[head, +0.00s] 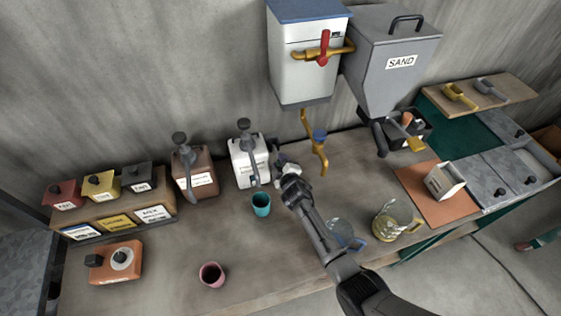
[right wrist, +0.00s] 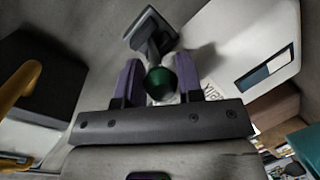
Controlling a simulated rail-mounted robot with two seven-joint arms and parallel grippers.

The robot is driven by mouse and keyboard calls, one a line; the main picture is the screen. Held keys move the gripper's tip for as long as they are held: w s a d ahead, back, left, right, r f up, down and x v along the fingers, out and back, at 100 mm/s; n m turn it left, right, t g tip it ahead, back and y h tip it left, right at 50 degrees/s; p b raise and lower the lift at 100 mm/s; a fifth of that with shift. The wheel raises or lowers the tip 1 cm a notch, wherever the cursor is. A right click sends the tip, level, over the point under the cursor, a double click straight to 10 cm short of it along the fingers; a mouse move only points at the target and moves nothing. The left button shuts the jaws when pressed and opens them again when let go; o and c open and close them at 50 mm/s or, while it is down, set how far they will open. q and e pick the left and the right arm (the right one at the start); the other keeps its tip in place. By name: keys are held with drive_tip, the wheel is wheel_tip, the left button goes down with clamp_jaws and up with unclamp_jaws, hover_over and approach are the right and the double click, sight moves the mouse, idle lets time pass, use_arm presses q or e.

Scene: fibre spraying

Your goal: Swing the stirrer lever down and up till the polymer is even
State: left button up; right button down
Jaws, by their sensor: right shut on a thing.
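The white box (head: 248,172) with a dark top knob and a grey lever (head: 252,160) on its front stands at the back middle of the bench. Its label is too small to read in the head view. My right gripper (head: 284,170) is close by the box's right side. In the right wrist view its purple fingers (right wrist: 158,85) are shut on a dark green knob (right wrist: 160,83), with a dark grey arm and plate behind it. My own gripper hides the knob in the head view. The polymer cannot be seen. My left gripper is not in view.
A brown box (head: 194,178) with a similar lever stands to the left. A teal cup (head: 262,205) is just in front of the white box and a pink cup (head: 212,275) is nearer. A yellow tap (head: 318,150) hangs at the right. A glass jug (head: 392,222) stands further right.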

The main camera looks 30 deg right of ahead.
drive_tip(key=shift+f, duration=0.15)
drive_tip(key=c, duration=1.2)
unclamp_jaws()
drive_tip(key=shift+o, duration=0.6)
drive_tip(key=shift+s+a, duration=0.1)
drive_tip(key=p+v, duration=0.2)
drive_tip(key=v, duration=1.1)
drive_tip(key=shift+s, duration=0.4)
